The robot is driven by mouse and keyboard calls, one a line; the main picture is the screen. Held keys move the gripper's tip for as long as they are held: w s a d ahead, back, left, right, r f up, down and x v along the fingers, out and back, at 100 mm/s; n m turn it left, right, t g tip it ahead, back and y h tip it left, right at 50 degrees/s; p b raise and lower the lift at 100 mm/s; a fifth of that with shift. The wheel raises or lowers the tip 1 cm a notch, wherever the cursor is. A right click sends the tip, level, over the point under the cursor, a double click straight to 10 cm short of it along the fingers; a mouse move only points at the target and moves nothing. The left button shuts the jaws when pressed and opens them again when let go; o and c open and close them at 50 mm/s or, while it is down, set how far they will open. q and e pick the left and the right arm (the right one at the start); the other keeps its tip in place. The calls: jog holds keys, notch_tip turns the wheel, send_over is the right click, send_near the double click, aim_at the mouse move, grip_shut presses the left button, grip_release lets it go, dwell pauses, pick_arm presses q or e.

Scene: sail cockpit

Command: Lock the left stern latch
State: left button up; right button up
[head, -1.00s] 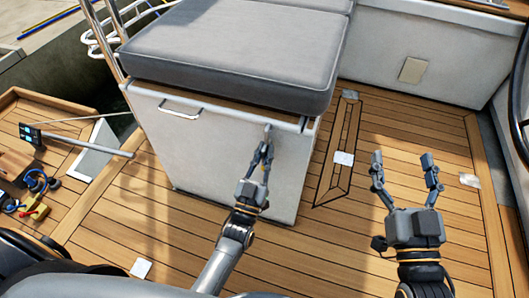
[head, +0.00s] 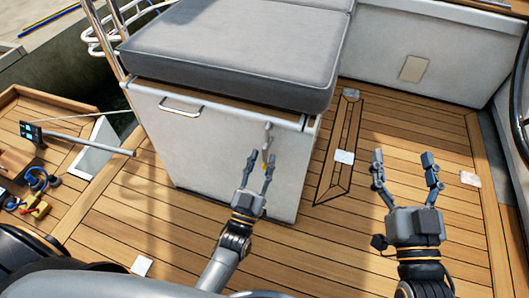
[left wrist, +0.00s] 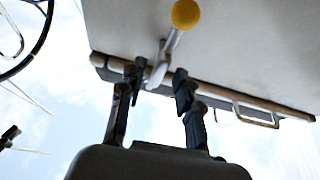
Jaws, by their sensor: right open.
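The latch (head: 267,137) is a small grey lever on the upper edge of the white seat box's front. It hangs down to a yellow knob (head: 264,158). In the left wrist view the lever (left wrist: 162,62) shows between my fingers, with the yellow knob (left wrist: 186,14) above them in the picture. My left gripper (head: 259,170) is open, with its fingertips just below and around the knob in the head view. I see no clear contact. My right gripper (head: 405,165) is open and empty over the deck, right of the box.
A grey cushion (head: 230,50) lies on the white seat box (head: 210,150), which has a metal handle (head: 180,107) left of the latch. A tiller and colored fittings stand at the left. Teak deck (head: 330,240) is clear in front and to the right.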

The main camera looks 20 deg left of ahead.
pick_arm(q)
jog(key=v, duration=0.9)
